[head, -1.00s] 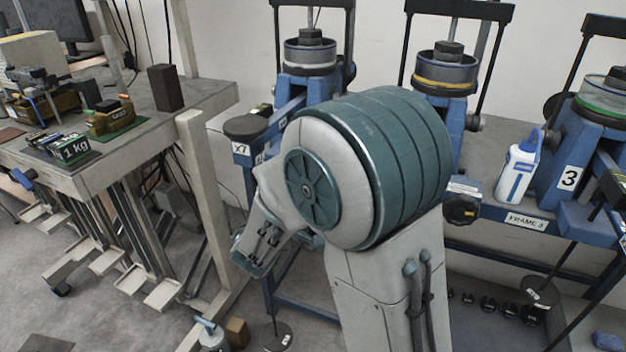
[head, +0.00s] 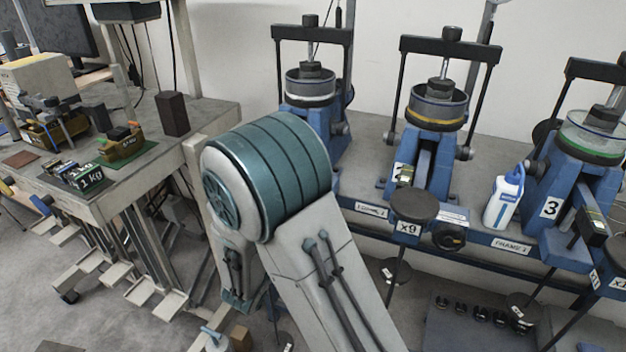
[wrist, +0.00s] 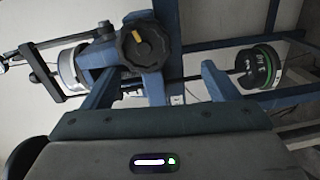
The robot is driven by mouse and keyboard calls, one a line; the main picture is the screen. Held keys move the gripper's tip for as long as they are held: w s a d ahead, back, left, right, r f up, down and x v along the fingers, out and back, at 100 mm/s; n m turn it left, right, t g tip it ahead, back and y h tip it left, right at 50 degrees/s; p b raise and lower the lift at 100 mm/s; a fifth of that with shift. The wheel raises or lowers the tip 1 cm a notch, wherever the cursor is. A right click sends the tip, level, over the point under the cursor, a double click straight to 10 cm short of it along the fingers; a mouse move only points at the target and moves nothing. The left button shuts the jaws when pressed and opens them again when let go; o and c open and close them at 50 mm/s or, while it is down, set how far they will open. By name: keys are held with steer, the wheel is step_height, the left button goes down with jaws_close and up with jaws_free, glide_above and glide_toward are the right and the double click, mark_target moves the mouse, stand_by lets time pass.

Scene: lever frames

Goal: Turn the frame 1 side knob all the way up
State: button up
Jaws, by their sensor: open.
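Frame 1 (head: 310,90), the leftmost blue lever frame with a white-ringed cup, stands behind my arm in the head view. Its side knob is hidden there. In the wrist view, a black lobed knob (wrist: 143,48) with an orange-yellow mark sits on a blue frame beside a white-ringed cup (wrist: 68,65), apparently frame 1 seen turned sideways. The mark is in the upper-left part of the knob's face. My gripper (wrist: 157,75) is open, its two blue fingers wide apart, with the knob beyond and between them, slightly left of centre. No contact shows. The head view hides my gripper.
Frame 2 (head: 437,110) and frame 3 (head: 590,140) stand to the right, with a white bottle (head: 502,198) between them. An x9 lever plate (head: 414,206) and a dark knob (head: 448,237) project at the front. A grey weights table (head: 130,165) is on the left.

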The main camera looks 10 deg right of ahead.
steer(key=w+d+n+p, duration=0.1)
steer(key=p, duration=0.3)
steer(key=w+d+r+p, duration=0.1)
steer(key=w+d+p, duration=0.1)
steer(key=p, duration=0.2)
steer(key=w+d+n+p, duration=0.1)
steer(key=w+d+p, duration=0.1)
steer(key=p, duration=0.2)
steer(key=shift+d+r+n+t, duration=0.25)
steer(key=shift+r+n+t, duration=0.05)
steer(key=shift+t, duration=0.1)
steer(key=shift+s+f, duration=0.1)
steer(key=c, duration=1.3)
